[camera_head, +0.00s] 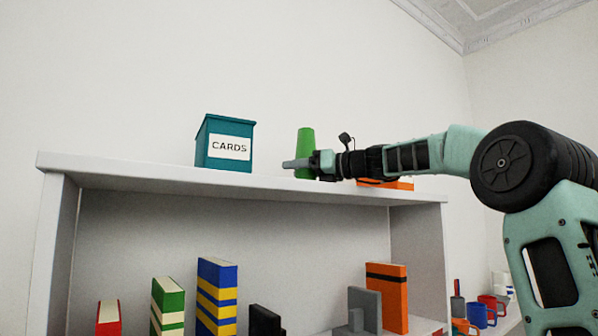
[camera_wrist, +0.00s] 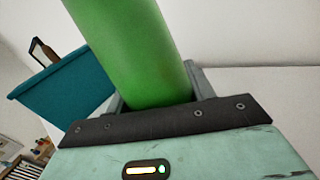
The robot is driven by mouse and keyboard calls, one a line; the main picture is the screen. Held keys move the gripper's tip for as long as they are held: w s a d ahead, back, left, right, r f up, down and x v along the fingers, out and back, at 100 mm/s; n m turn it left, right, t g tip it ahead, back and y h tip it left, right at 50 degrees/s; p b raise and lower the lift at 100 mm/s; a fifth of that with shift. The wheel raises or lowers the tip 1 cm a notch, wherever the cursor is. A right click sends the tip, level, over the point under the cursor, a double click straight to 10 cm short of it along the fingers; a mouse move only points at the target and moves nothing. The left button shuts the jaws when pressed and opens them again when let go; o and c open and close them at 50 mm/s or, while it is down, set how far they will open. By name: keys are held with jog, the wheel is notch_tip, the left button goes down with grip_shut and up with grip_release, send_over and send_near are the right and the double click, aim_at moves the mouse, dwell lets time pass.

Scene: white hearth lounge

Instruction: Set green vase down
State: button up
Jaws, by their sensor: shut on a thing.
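The green vase (camera_head: 305,143) is upright at the top of the white shelf unit, right of the teal cards box. My gripper (camera_head: 300,163) reaches in from the right and is shut on the vase's lower part. In the wrist view the vase (camera_wrist: 135,50) rises from between the jaws (camera_wrist: 155,100), tilted in the picture. The vase's foot is at or just above the shelf top (camera_head: 130,167); I cannot tell whether it touches.
The teal box marked CARDS (camera_head: 225,143) stands left of the vase. An orange object (camera_head: 400,184) lies on the shelf top behind my arm. Books (camera_head: 217,295) and a grey bookend (camera_head: 365,308) stand in the shelf below. Several mugs (camera_head: 478,314) are at the lower right.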

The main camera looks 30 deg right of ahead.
jog(key=o, duration=1.1)
jog(key=shift+s+d, duration=0.1)
jog(key=b+v, duration=0.5)
jog(key=v, duration=0.5)
jog(key=shift+s+d+f, duration=0.1)
jog(key=shift+s, duration=0.05)
jog(key=shift+s+d, duration=0.3)
jog(key=shift+s, duration=0.3)
